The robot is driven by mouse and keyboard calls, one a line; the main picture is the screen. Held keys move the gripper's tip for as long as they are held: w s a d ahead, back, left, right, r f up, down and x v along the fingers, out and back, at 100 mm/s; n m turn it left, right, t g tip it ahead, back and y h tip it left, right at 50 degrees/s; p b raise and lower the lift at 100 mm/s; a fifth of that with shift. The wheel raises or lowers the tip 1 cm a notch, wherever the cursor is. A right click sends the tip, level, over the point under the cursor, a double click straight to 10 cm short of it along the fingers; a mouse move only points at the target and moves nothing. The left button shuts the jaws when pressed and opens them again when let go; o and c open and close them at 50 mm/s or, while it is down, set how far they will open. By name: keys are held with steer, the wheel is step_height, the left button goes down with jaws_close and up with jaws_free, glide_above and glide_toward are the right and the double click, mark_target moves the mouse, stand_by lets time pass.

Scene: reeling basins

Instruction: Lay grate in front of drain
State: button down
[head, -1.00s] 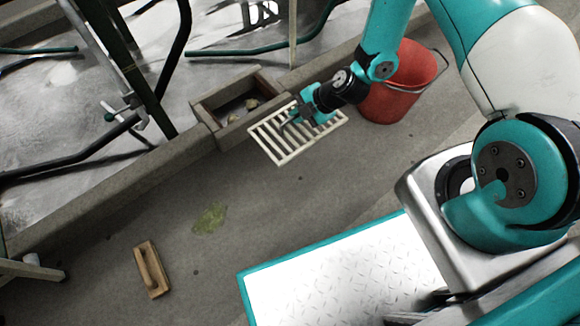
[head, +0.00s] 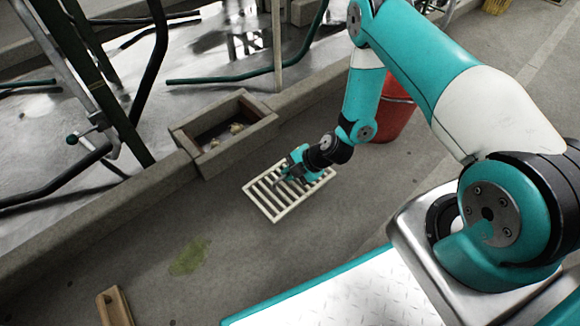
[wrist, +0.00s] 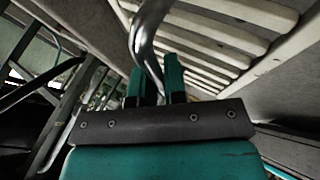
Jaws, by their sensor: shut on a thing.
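The grate (head: 270,204) is a cream slatted rectangle in front of the drain box, low over or on the floor; I cannot tell if it touches. My gripper (head: 287,174) is shut on the grate's metal handle. The wrist view shows the handle (wrist: 146,40) between the teal fingers (wrist: 158,78), with the slats (wrist: 210,45) beyond. The drain (head: 222,138) is a square stone-walled box set into the basin kerb, with a dark inside and a few pale lumps. The grate lies apart from it, toward the lower right.
A red bucket (head: 392,112) stands right of the grate, partly behind my arm. A wooden float (head: 114,308) lies at the lower left. A green wet patch (head: 190,257) marks the floor. A stone kerb (head: 110,216) borders the wet basin. Floor below the grate is clear.

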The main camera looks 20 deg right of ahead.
mark_target(295, 181)
step_height(295, 181, down, 6)
steer(key=b, duration=0.3)
steer(key=shift+r, duration=0.2)
steer(key=c, duration=1.6)
jaws_free()
steer(key=shift+f, duration=0.25)
steer(key=o, duration=0.4)
steer(key=shift+o, duration=0.2)
